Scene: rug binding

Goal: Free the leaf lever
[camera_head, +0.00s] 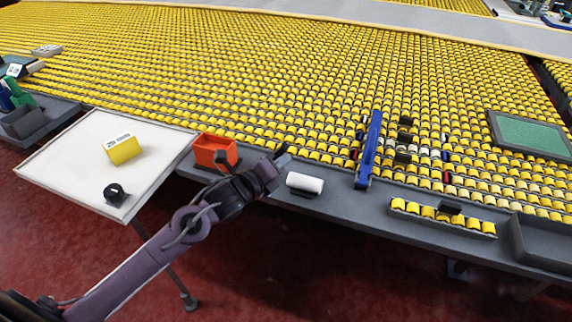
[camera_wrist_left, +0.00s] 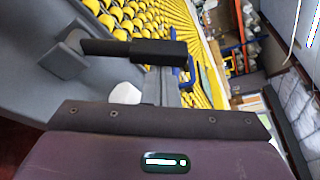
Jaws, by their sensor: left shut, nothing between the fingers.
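My left gripper (camera_head: 279,154) is over the front rail, just right of the orange bin, its dark fingertips shut and empty. A blue upright bar (camera_head: 369,150) stands on the rail at the edge of the yellow rows, right of the gripper and apart from it. It may be the leaf lever, but I cannot tell for sure. A white cylinder (camera_head: 305,183) lies on the rail between gripper and bar; part of it shows in the left wrist view (camera_wrist_left: 125,94). Blue also shows behind the dark block in the wrist view. My right gripper is not in view.
An orange bin (camera_head: 213,148) sits left of my gripper. A white table (camera_head: 75,160) holds a yellow labelled block (camera_head: 123,149) and a black ring (camera_head: 115,194). A tray of yellow pieces (camera_head: 443,216) and a grey bin (camera_head: 542,245) are at the right. Yellow rows fill the back.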

